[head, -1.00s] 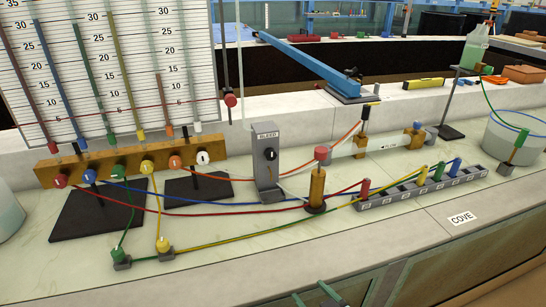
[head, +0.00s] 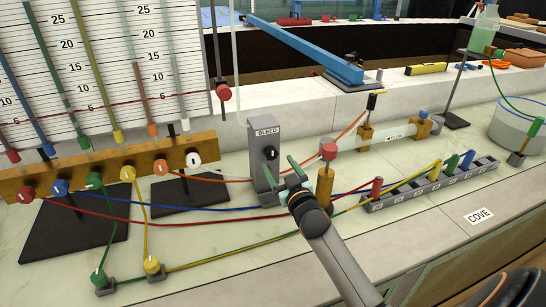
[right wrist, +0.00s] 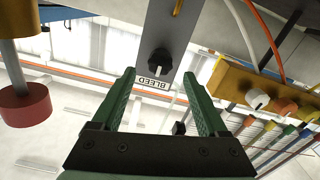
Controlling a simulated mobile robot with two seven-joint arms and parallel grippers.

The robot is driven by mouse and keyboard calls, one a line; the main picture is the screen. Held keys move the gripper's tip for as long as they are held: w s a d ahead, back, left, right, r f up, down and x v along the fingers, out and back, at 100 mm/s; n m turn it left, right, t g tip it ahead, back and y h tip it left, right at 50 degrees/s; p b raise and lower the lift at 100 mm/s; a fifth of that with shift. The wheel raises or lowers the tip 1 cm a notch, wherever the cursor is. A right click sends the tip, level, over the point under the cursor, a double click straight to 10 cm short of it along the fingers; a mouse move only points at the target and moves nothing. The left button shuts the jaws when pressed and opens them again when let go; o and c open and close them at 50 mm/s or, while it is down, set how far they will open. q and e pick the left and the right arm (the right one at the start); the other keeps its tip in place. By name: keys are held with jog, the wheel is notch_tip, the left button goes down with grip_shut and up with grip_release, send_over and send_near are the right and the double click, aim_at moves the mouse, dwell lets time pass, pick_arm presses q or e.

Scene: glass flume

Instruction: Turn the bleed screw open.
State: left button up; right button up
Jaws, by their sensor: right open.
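The bleed screw is a black knob (head: 270,152) on the front of an upright grey block (head: 262,178) labelled BLEED. In the right wrist view the knob (right wrist: 159,61) lies just beyond the fingertips, roughly centred between them, with a pale pointer mark. My right gripper (head: 279,165) is open and empty, its green fingers in front of the block and a little below the knob. The fingers (right wrist: 160,78) appear apart from the knob. My left gripper is not in view.
A brass post with a red cap (head: 325,172) stands close right of my right gripper. Red, blue, yellow and green tubes run across the bench near it. A grey rack (head: 425,185) is right.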

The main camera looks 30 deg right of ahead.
aim_at(273, 156)
jog(key=shift+x, duration=2.6)
grip_shut()
